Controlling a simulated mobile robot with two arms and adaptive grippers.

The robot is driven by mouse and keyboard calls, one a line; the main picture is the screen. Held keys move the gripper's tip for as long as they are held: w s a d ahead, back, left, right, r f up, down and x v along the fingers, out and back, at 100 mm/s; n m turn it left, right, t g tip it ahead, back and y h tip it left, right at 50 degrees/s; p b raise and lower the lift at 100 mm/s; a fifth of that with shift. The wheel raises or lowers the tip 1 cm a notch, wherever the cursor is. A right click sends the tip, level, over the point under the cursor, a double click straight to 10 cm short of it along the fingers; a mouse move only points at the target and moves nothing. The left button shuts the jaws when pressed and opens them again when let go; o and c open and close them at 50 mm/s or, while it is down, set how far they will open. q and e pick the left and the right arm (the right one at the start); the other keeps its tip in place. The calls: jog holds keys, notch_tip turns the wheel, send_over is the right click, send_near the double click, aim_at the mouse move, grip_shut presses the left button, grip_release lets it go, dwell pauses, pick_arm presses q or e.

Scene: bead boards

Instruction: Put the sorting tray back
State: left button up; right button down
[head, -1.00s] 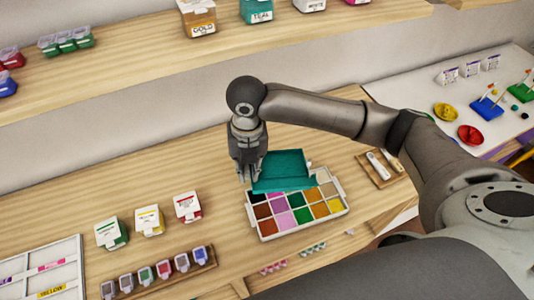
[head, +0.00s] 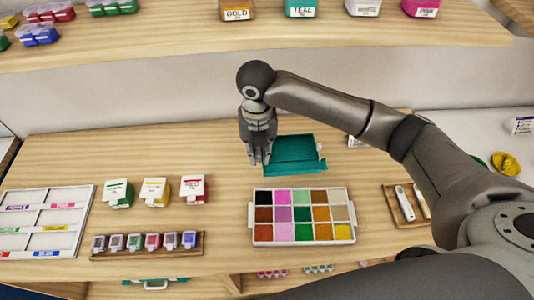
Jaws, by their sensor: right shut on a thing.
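The sorting tray seems to be the flat teal tray (head: 296,155), which lies behind the bead box on the wooden worktop side of the head view. My right gripper (head: 260,160) is at the tray's left end, shut on it. The fingers hide part of that edge. I cannot tell whether the tray touches the worktop or hangs just above it. My left gripper is not in view.
A white bead box (head: 350,217) with coloured compartments stands in front of the tray. A wooden holder (head: 390,204) with pale tools is to its right. Small cartons (head: 155,193) and a rack of little jars (head: 195,252) stand left. A shelf (head: 180,33) runs above.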

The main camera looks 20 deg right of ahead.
jog(key=w+f, duration=0.1)
jog(key=d+f, duration=0.1)
jog(key=f, duration=0.1)
jog(key=w+d+f+p, duration=0.1)
jog(key=shift+w+d+f, duration=0.1)
jog(key=shift+w+f, duration=0.05)
jog(key=shift+w, duration=0.15)
jog(key=shift+w+d+f, duration=0.2)
jog(key=shift+w+f, duration=0.1)
jog(key=shift+f, duration=0.2)
notch_tip(320, 180, down, 3)
jog(key=shift+w+d+r+p, duration=0.1)
jog(key=shift+d+p, duration=0.05)
jog(key=shift+p, duration=0.7)
jog(key=shift+f, duration=0.3)
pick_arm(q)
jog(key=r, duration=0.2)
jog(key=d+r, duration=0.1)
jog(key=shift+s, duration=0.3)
pick_arm(e)
jog(key=shift+f, duration=0.1)
jog(key=c, duration=1.4)
grip_release()
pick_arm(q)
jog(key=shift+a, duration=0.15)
